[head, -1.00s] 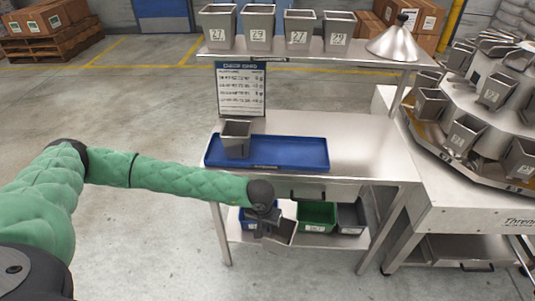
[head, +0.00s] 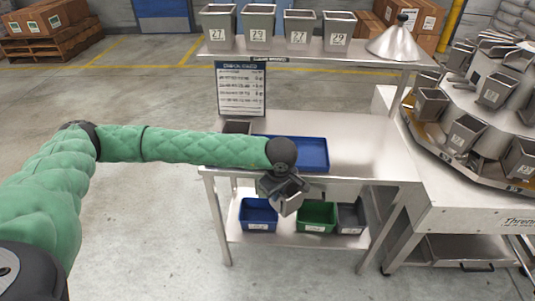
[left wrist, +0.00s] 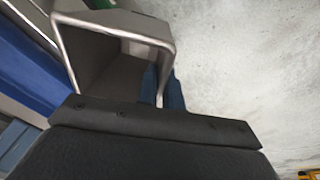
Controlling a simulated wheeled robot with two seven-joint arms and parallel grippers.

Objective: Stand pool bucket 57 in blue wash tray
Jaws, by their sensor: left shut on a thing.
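My left gripper (head: 274,187) is shut on a grey metal bucket (head: 290,202), held tilted in front of the table's front edge. In the left wrist view the bucket's open mouth and metal rim (left wrist: 112,22) show beyond the dark gripper body; no number on it can be read. The blue wash tray (head: 312,154) lies on the steel table, partly hidden by my left forearm. Another grey bucket (head: 237,127) stands at the tray's left, mostly hidden behind that forearm. A blue edge (left wrist: 35,65) shows at left in the left wrist view. My right gripper is out of view.
The upper shelf holds several numbered buckets (head: 258,27) and a metal cone (head: 400,42). The lower shelf holds blue (head: 258,214), green (head: 316,216) and dark grey (head: 351,217) bins. A weigher (head: 480,130) with buckets stands at right. The table right of the tray is clear.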

